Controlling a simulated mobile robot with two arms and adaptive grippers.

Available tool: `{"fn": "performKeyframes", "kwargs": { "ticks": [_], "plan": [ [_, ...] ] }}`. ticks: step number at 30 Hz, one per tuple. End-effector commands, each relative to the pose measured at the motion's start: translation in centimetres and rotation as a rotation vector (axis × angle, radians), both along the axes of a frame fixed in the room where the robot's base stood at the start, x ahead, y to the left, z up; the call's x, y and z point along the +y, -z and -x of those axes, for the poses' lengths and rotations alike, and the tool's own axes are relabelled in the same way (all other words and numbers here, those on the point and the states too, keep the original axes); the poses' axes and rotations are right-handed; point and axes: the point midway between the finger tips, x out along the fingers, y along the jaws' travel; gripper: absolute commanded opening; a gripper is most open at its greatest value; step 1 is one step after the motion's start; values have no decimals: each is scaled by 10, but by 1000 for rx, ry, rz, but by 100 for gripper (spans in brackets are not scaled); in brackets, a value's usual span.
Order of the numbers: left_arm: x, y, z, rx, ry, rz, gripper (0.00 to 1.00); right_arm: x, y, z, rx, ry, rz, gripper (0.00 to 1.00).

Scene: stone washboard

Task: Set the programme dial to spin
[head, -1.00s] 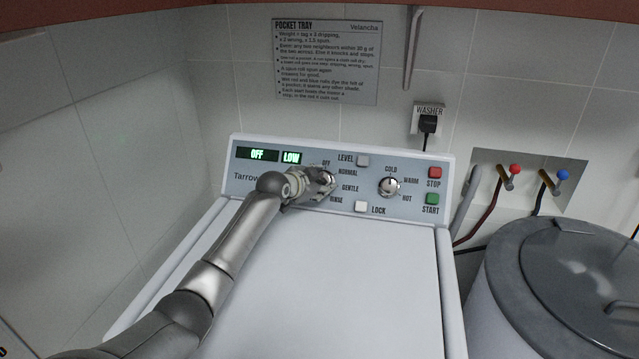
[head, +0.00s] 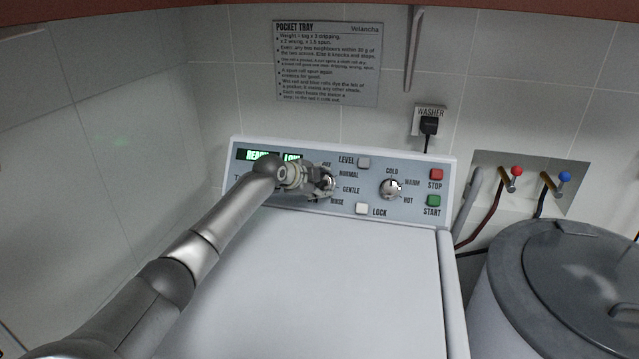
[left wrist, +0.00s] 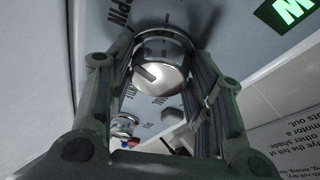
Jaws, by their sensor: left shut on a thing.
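The programme dial (head: 329,182) is a round silver knob on the washer's panel, largely covered by my left gripper (head: 318,184) in the head view. In the left wrist view the dial (left wrist: 163,74) sits between the two fingers of the left gripper (left wrist: 160,62), which is shut on it. A dark pointer line shows on its face; I cannot tell which setting it marks. Labels NORMAL, GENTLE and RINSE show to its right in the head view. Part of an upside-down label, likely SPIN, shows in the wrist view. My right gripper is not in view.
The left display (head: 258,155) is lit green, its text partly hidden. The temperature dial (head: 391,188), red STOP button (head: 436,174) and green START button (head: 433,200) sit right of the gripper. A lidded grey drum (head: 560,270) stands at the right.

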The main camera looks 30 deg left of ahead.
Motion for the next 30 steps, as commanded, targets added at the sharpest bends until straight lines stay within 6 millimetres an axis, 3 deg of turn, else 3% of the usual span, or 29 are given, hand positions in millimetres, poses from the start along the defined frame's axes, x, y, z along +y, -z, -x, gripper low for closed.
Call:
{"fn": "performKeyframes", "kwargs": {
  "ticks": [10,11,15,30],
  "plan": [
    [0,0,0,1,1,-2,24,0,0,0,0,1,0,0],
    [0,0,0,1,1,-2,52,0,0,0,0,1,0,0],
    [0,0,0,1,1,-2,69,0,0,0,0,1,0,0],
    [2,-4,7,0,1,-3,69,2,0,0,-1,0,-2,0]
  ]
}}
